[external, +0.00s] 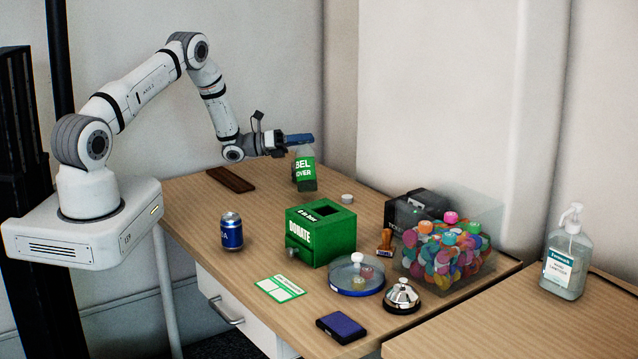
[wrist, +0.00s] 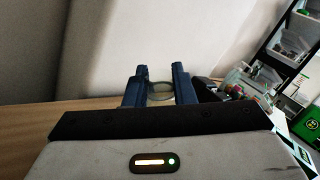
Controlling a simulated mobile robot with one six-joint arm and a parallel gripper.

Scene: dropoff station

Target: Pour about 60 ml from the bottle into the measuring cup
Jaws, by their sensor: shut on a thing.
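The bottle (external: 305,173) is clear with a green label and stands about upright at the back of the table in the external view. My gripper (external: 297,140) is shut on its top from the left, with the blue fingers at the neck. I cannot tell whether its base touches the table. In the wrist view my gripper (wrist: 159,76) has its two blue fingers on either side of the round bottle top (wrist: 160,91); the rest of the bottle is hidden. I cannot make out a measuring cup in either view.
A small white cap (external: 347,198) lies right of the bottle. A dark brown slab (external: 230,179) lies to its left. In front are a blue can (external: 231,232), a green donation box (external: 321,237), a lidded dish (external: 357,281), a bell (external: 402,296) and a clear bin (external: 485,255).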

